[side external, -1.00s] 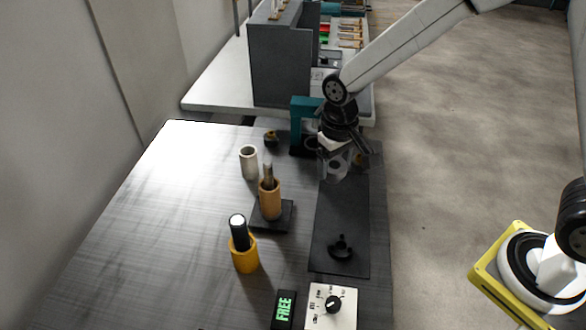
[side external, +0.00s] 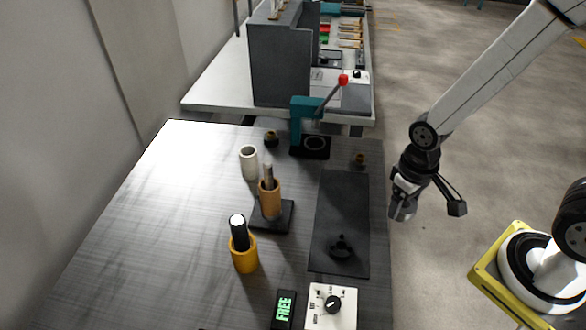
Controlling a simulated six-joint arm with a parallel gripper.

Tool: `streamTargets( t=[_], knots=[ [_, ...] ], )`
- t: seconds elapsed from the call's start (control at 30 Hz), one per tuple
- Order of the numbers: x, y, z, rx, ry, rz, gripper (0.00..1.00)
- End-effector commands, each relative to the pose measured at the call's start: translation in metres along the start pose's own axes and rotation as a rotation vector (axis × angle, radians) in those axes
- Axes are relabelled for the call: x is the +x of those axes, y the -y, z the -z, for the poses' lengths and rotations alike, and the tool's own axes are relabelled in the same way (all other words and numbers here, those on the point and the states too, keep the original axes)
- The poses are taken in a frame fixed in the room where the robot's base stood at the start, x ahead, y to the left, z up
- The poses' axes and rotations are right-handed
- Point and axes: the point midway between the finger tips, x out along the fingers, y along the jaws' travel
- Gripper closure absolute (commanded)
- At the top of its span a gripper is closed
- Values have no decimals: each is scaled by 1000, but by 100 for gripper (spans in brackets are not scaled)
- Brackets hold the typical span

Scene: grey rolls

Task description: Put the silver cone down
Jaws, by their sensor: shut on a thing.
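My gripper (side external: 404,200) hangs over the floor, just right of the table's right edge, pointing down. It is shut on a small silver-grey piece (side external: 402,212), which shows at its fingertips and seems to be the silver cone. The fingers hide most of the piece, so its full shape cannot be told. The held piece is apart from the table and from the black mat (side external: 342,200) to its left.
A teal press (side external: 298,122) with a red-knobbed lever (side external: 343,79) stands at the table's back. An orange holder (side external: 270,202), a yellow holder (side external: 245,258) and a white cup (side external: 248,162) stand left. A dial box (side external: 331,308) is in front. The mat's middle is clear.

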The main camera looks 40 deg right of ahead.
Motion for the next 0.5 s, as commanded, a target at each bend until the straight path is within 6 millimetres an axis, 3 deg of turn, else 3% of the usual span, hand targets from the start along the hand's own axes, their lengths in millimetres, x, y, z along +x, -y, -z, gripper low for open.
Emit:
streamTargets(
  t=[0.27, 0.5],
  knots=[
    [3, 1, 7, 0, 1, 0, 100],
    [13, 3, 30, 0, 1, 0, 100]
  ],
)
